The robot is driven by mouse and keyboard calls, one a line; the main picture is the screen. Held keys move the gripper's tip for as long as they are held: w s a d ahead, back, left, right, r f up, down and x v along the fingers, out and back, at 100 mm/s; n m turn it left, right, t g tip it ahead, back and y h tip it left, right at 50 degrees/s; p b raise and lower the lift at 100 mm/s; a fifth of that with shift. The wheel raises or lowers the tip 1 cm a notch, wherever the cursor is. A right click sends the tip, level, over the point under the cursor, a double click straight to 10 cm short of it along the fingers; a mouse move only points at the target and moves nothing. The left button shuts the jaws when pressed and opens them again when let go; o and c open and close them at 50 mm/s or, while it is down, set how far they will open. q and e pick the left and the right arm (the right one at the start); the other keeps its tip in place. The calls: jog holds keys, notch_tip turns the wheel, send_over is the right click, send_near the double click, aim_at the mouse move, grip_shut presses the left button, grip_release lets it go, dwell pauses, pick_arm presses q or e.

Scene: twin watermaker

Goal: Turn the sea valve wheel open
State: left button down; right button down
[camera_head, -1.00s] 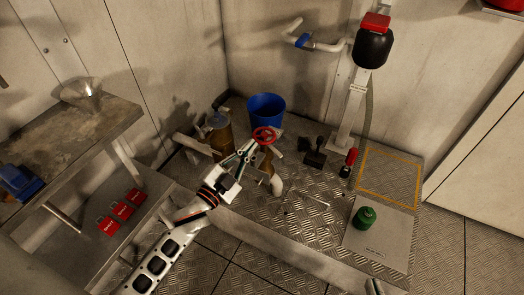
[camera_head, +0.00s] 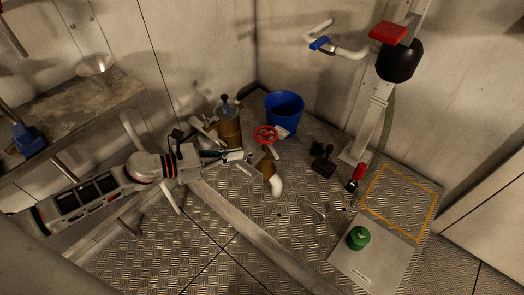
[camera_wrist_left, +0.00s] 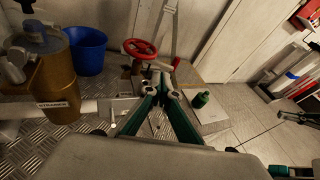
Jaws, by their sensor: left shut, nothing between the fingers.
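The sea valve's red wheel (camera_head: 265,134) sits on top of a brown valve body (camera_head: 268,168) with a pale pipe elbow at its foot. My left gripper (camera_head: 241,155) is just left of the wheel and a little nearer the camera, apart from it. Its fingers are shut and empty. In the left wrist view the red wheel (camera_wrist_left: 139,48) shows beyond the shut fingertips (camera_wrist_left: 165,86), slightly to their left. How far the wheel is turned cannot be told.
A brown strainer (camera_head: 229,130) and a blue bucket (camera_head: 284,108) stand behind the valve. A black fitting (camera_head: 322,162) and a red-handled part (camera_head: 356,178) are to the right. A green object (camera_head: 358,238) sits on a pale plate. A workbench (camera_head: 75,120) is at left.

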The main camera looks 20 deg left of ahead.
aim_at(270, 141)
pick_arm(q)
jog(key=w+d+f+m, duration=0.1)
jog(key=w+d+f, duration=0.2)
jog(key=w+d, duration=0.2)
jog(key=shift+w+d+f+m, duration=0.35)
jog(key=shift+w+d+m, duration=0.05)
jog(key=shift+w, duration=0.2)
pick_arm(e)
jog(key=shift+w+d+f, duration=0.2)
jog(key=shift+d, duration=0.05)
